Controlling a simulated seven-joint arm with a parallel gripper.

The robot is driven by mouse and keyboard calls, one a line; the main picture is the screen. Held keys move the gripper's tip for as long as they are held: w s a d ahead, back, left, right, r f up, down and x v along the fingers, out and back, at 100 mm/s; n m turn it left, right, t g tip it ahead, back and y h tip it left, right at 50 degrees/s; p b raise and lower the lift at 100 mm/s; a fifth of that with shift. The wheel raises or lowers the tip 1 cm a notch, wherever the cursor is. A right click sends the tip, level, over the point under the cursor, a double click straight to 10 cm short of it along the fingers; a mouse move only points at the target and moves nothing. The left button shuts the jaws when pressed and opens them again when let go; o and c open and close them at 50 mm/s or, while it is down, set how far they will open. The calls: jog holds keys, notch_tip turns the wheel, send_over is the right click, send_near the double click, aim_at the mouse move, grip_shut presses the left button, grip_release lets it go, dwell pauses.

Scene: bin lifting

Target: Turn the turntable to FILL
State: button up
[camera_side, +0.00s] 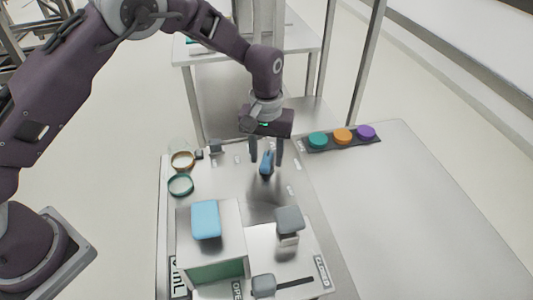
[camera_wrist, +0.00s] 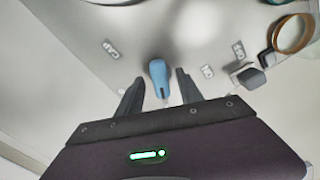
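A blue handle (camera_side: 266,165) stands on the metal work surface and is most likely the turntable's knob. In the wrist view the blue handle (camera_wrist: 159,76) has a narrow end with a dark slot pointing toward my gripper. My gripper (camera_side: 266,158) points down with one finger on each side of the handle. In the wrist view my gripper (camera_wrist: 159,80) is open, with a gap between each finger and the handle. Small labels stand around it, including one reading CAP (camera_wrist: 111,50). I cannot make out which label reads FILL.
A metal box with a light blue pad (camera_side: 206,219) and a grey-topped block (camera_side: 288,221) stand in front. A grey slider knob (camera_side: 263,285) is at the front edge. Rings (camera_side: 181,185) lie left. Teal, orange and purple buttons (camera_side: 342,136) sit back right. The right tabletop is clear.

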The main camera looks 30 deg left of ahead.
aim_at(267, 159)
notch_tip(267, 159, up, 7)
jog(key=shift+r, duration=0.1)
dwell(0.4)
